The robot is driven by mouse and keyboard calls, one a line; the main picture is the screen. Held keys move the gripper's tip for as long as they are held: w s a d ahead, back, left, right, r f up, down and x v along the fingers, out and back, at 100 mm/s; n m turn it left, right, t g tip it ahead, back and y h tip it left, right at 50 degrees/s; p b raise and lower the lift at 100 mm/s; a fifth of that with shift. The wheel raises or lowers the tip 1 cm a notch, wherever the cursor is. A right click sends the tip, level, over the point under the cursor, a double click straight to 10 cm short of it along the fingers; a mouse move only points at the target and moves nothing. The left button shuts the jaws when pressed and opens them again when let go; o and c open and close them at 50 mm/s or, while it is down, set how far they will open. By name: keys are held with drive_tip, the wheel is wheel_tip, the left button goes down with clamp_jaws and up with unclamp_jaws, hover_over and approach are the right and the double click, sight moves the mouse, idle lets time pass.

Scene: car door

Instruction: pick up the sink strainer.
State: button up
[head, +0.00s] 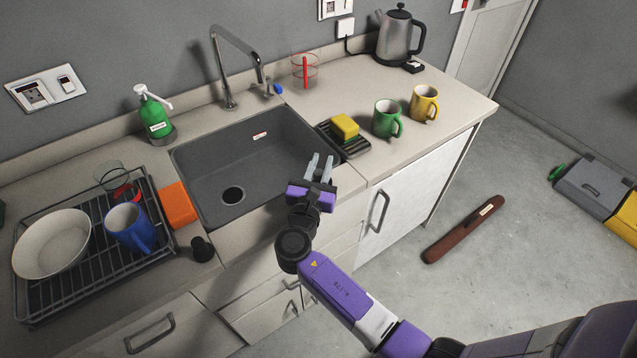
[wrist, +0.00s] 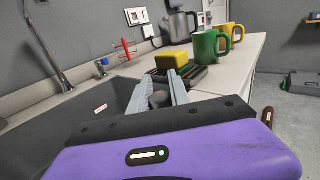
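My gripper (head: 320,160) is over the right front part of the sink, its two grey fingers apart and pointing toward the back counter. It also shows in the wrist view (wrist: 161,70). A small dark round shape (wrist: 158,98) shows between the fingers there; I cannot tell what it is or whether it is touched. The sink strainer is not clearly identifiable. A small black knobbed piece (head: 202,249) on the counter left of the sink's front corner may be it. The drain (head: 232,195) in the grey sink (head: 265,165) looks like a dark hole.
A yellow sponge (head: 345,126) sits on a black ridged tray (head: 355,146) right of the sink, near green (head: 387,120) and yellow (head: 424,103) mugs. A dish rack (head: 165,228), an orange block (head: 180,205) and a tall faucet (head: 224,70) stand around the sink.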

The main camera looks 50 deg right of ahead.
clamp_jaws()
